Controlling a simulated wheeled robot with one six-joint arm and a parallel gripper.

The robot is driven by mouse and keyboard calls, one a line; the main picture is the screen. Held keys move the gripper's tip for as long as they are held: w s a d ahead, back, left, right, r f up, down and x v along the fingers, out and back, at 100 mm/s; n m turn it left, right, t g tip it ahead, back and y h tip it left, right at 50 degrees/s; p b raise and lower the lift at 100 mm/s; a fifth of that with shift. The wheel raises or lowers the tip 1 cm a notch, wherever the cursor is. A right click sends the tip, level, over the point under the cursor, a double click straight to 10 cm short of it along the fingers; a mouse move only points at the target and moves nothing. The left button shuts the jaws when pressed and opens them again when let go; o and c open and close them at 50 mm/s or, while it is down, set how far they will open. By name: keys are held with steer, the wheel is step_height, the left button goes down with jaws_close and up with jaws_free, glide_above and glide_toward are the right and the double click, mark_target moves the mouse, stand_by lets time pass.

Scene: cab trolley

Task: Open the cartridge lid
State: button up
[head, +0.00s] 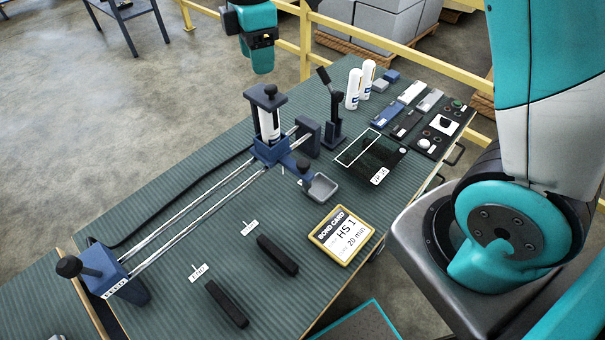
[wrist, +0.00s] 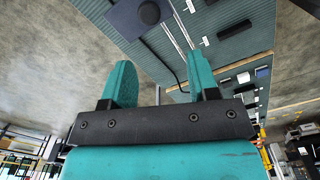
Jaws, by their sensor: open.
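The cartridge lid (head: 266,97) is a dark blue plate with a black round knob on top. It lies level over a white upright cartridge (head: 269,125) in a blue holder on the rail fixture. In the wrist view, a dark blue square plate with a round knob (wrist: 140,15), which looks like the lid, shows at the top edge, beyond the fingertips. My gripper (head: 262,66) hangs in the air above the far edge of the bench, apart from the lid. In the wrist view my gripper (wrist: 161,72) has its two teal fingers spread, with nothing between them.
Two metal rails (head: 195,214) run to a blue end block (head: 104,272) with a black knob. A dark lever (head: 333,105) and two white bottles (head: 360,85) stand right of the lid. A yellow-framed card (head: 342,235) and black bars (head: 277,255) lie in front. Yellow railing (head: 370,37) stands behind.

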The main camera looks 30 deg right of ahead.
step_height(320, 180, up, 10)
steer(key=b, duration=0.2)
steer(key=s+a+f+m+y+b, duration=0.2)
steer(key=s+f+m+b, duration=0.2)
steer(key=s+f, duration=0.4)
steer(key=s+a+f+m+y+b, duration=0.1)
steer(key=s+f+m+b, duration=0.4)
steer(key=s, duration=0.9)
step_height(320, 180, down, 3)
steer(key=shift+s+a+f+y, duration=0.15)
steer(key=shift+s+a+y, duration=0.25)
steer(key=shift+a, duration=0.05)
